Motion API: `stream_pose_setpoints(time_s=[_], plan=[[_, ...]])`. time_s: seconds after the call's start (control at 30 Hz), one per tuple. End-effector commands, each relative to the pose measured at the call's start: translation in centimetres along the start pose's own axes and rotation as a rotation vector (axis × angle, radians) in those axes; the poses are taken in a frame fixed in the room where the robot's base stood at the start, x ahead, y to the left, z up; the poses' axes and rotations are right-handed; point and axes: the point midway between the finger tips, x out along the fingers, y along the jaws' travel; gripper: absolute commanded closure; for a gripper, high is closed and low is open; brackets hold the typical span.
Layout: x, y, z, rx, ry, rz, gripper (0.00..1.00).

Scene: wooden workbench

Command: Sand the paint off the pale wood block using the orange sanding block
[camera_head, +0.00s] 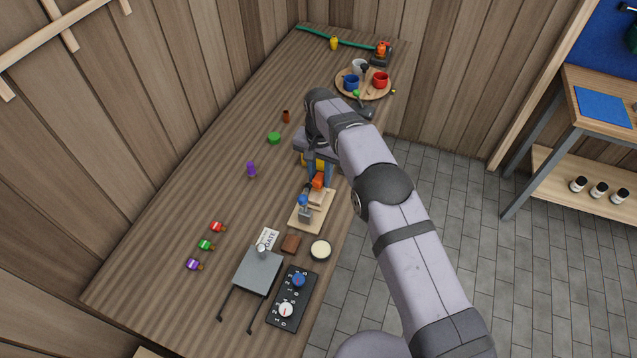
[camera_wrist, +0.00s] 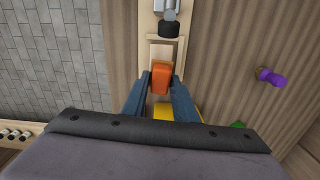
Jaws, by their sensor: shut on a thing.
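My gripper (camera_head: 320,174) is shut on the orange sanding block (camera_head: 318,182), one finger on each side of it. In the wrist view my fingertips (camera_wrist: 160,82) grip the orange block (camera_wrist: 161,74). The pale wood block (camera_wrist: 161,52) lies on the light wooden board (camera_head: 297,220), with a clamp (camera_head: 305,208) at its end. The orange block is over the near part of the pale block in the wrist view; I cannot tell whether they touch. The covered part of the pale block and any paint on it are hidden.
A yellow thing (camera_wrist: 163,112) shows behind my fingers. A purple piece (camera_head: 252,169) and a green piece (camera_head: 274,138) stand left of my arm.

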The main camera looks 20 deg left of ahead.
Motion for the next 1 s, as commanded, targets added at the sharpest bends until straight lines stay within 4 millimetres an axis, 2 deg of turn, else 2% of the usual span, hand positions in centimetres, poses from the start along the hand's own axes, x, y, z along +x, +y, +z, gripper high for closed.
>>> stream_pose_setpoints(time_s=[0.6, 1.0], plan=[[-5.6, 0.0, 0.0, 0.0, -0.001, 0.0, 0.95], [-5.9, 0.0, 0.0, 0.0, 0.0, 0.0, 0.95]])
